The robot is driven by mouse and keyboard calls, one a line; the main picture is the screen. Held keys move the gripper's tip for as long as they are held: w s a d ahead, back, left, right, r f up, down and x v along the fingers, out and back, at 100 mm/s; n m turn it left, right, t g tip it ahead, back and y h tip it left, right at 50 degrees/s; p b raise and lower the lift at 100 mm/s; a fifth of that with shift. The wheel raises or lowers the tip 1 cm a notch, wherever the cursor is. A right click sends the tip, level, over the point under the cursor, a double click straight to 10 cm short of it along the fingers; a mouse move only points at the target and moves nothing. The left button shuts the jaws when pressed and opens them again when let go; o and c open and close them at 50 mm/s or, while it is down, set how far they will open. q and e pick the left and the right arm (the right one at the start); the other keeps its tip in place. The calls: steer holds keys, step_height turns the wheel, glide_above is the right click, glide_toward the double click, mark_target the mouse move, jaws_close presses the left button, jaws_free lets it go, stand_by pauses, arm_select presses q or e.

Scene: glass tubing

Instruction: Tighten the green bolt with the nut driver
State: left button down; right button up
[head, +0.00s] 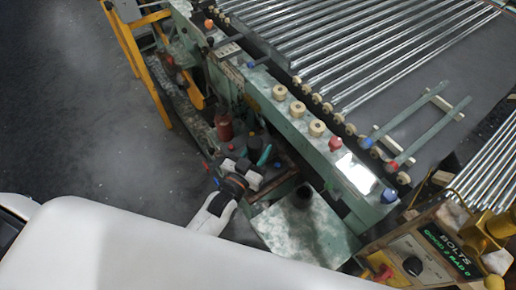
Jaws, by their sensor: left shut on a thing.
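My left gripper (246,166) reaches in from the lower left over the low shelf at the end of the green machine. It is shut on a slim tool with a teal part (264,155), which looks like the nut driver. The gripper hides much of the tool, and I cannot make out its tip. I cannot pick out the green bolt for certain. My right gripper is not in view.
A green machine rail (300,125) carries beige knobs (317,128) and a red knob (335,143). Glass tubes (340,50) lie behind it. A green plate (305,235) is right of my gripper. A "BOLTS" counter box (425,250) stands lower right. Open floor (70,130) lies left.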

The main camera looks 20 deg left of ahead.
mark_target(258, 137)
arm_select(q)
steer(key=shift+f, duration=0.3)
stand_by(0.5)
steer(key=shift+s+f+b, duration=0.1)
steer(key=shift+f+b, duration=0.2)
steer(key=shift+f, duration=0.1)
stand_by(1.3)
steer(key=shift+r, duration=0.1)
steer(key=shift+r+p, duration=0.95)
steer(key=shift+p, duration=0.05)
step_height(258, 137, up, 6)
steer(key=p, duration=0.5)
steer(key=shift+f, duration=0.1)
